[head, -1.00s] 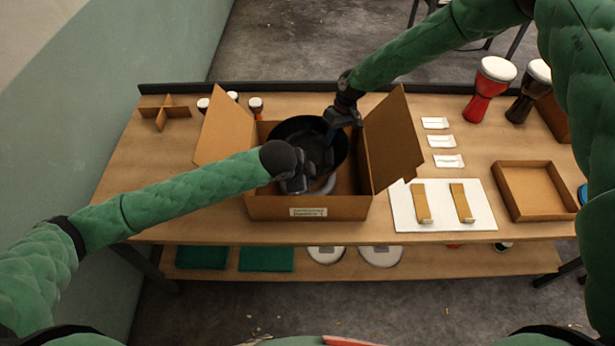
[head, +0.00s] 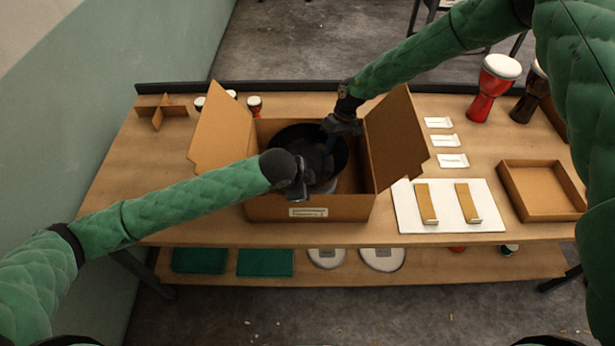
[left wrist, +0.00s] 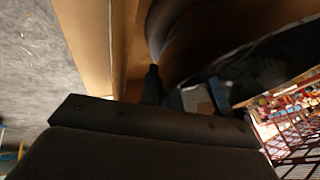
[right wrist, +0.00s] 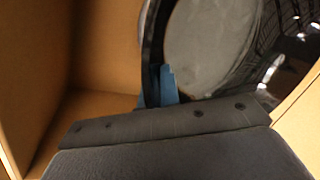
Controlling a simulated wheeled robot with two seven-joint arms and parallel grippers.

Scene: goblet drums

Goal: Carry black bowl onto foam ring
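The black bowl (head: 298,137) is inside the open cardboard box (head: 268,209), roughly level. My left gripper (head: 306,188) is at the bowl's near rim, and in the left wrist view the dark bowl wall (left wrist: 205,38) runs down between its fingers. My right gripper (head: 331,139) is at the far right rim, and in the right wrist view the rim meets its blue fingertips, with the bowl's grey inner floor (right wrist: 210,42) beyond. Both look shut on the rim. A pale piece (head: 326,187) shows under the bowl's near side; I cannot tell whether it is the foam ring or whether they touch.
The box's raised side flaps (head: 221,128) and (head: 394,145) flank the arms. To the right are a white board (head: 446,210) with two tan strips, a shallow cardboard tray (head: 541,190) and a red goblet drum (head: 492,88). A cardboard cross divider (head: 160,112) stands at left.

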